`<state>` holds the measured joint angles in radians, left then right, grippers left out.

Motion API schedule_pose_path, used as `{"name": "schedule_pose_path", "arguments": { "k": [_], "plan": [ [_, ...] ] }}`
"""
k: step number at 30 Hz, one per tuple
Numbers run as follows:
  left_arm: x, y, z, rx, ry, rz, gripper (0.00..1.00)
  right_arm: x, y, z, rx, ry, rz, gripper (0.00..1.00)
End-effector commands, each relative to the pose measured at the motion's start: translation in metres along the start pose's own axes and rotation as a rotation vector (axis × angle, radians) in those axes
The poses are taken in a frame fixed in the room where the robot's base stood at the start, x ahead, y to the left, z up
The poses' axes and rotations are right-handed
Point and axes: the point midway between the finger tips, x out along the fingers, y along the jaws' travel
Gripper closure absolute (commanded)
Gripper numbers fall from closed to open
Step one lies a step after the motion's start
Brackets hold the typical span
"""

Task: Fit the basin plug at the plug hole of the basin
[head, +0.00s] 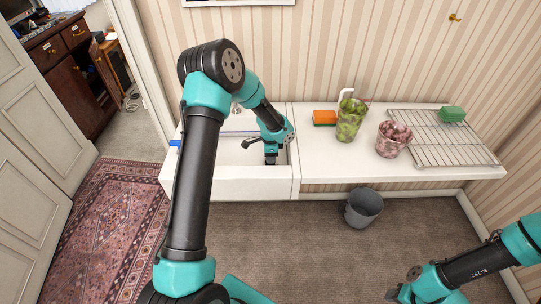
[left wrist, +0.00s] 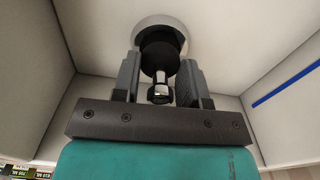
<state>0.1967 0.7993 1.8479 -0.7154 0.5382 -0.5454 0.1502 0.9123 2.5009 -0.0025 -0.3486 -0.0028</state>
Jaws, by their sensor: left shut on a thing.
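The white basin (head: 230,182) is set at the left end of the counter. My left gripper (head: 270,158) reaches down inside it. In the left wrist view, the left gripper (left wrist: 160,85) is shut on the basin plug (left wrist: 159,58), a black round plug with a shiny metal knob between the fingers. A pale round ring, apparently the plug hole (left wrist: 161,20), shows just behind the plug, which overlaps it. I cannot tell whether the plug touches it or sits in it. The plug is hidden in the head view. My right gripper (head: 394,293) is low at the bottom right, away from the basin.
On the counter (head: 345,170) stand an orange sponge (head: 324,118), a cup of green pieces (head: 350,122), a cup of pinkish pieces (head: 392,141), and a wire rack (head: 440,148) with a green block (head: 452,114). A grey bucket (head: 363,207) stands on the floor.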

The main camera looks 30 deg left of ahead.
Motion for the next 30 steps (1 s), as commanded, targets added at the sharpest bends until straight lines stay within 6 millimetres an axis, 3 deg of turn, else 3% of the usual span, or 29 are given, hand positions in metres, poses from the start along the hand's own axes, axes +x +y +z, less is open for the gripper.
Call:
{"name": "schedule_pose_path", "arguments": {
  "k": [30],
  "plan": [
    [0.011, 0.000, 0.000, -0.001, -0.001, 0.001, 0.83, 0.000, 0.000, 0.000, 0.000, 0.000, 0.000, 0.57]
  ]
}}
